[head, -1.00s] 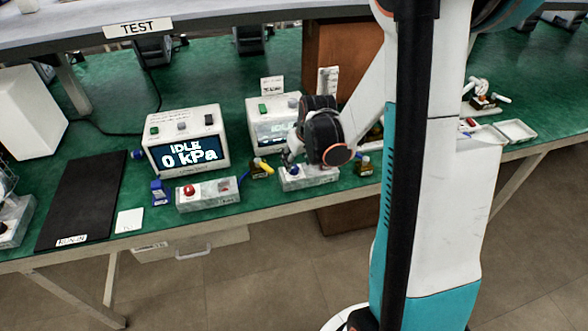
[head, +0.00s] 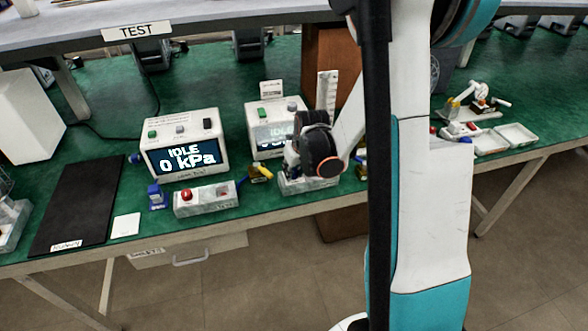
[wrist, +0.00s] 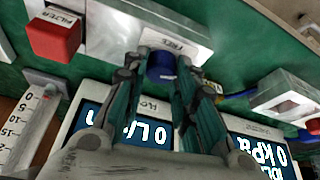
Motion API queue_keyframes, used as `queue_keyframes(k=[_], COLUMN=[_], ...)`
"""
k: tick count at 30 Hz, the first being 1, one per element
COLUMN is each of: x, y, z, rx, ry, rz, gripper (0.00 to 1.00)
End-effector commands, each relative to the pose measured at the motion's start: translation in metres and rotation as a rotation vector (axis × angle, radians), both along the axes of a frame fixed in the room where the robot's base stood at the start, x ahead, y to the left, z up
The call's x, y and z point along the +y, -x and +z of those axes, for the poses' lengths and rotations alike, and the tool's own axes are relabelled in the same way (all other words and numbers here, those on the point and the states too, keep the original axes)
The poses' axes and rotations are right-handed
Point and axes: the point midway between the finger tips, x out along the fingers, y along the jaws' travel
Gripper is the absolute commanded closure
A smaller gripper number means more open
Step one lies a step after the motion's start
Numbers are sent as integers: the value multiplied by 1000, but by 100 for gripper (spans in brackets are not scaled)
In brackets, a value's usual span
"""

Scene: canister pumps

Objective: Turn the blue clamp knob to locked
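The blue clamp knob (wrist: 162,66) sits on a grey-white block (wrist: 112,38) in the wrist view, beside a label that reads FREE. My gripper (wrist: 161,68) is open, with one dark finger on each side of the knob. I cannot tell whether the fingers touch it. In the head view my gripper (head: 291,165) is low over the same block (head: 312,185), in front of the right-hand display box (head: 264,152). The knob is hidden there by my gripper and wrist.
A red FILTER block (wrist: 54,38) is close by in the wrist view. A ruler gauge (wrist: 27,128) stands near my gripper. A block with a red knob (head: 205,198) and a 0 kPa display box (head: 183,143) are to the left on the green bench.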

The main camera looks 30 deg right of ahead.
Motion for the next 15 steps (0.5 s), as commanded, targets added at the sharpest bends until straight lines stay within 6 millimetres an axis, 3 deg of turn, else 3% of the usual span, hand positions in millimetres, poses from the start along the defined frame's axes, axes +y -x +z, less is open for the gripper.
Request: queue_keyframes(k=[5,15], x=[1,2], y=[0,0], z=[0,-1], rx=[1,2], ry=[-1,0], rz=[-28,-289], gripper=[98,98])
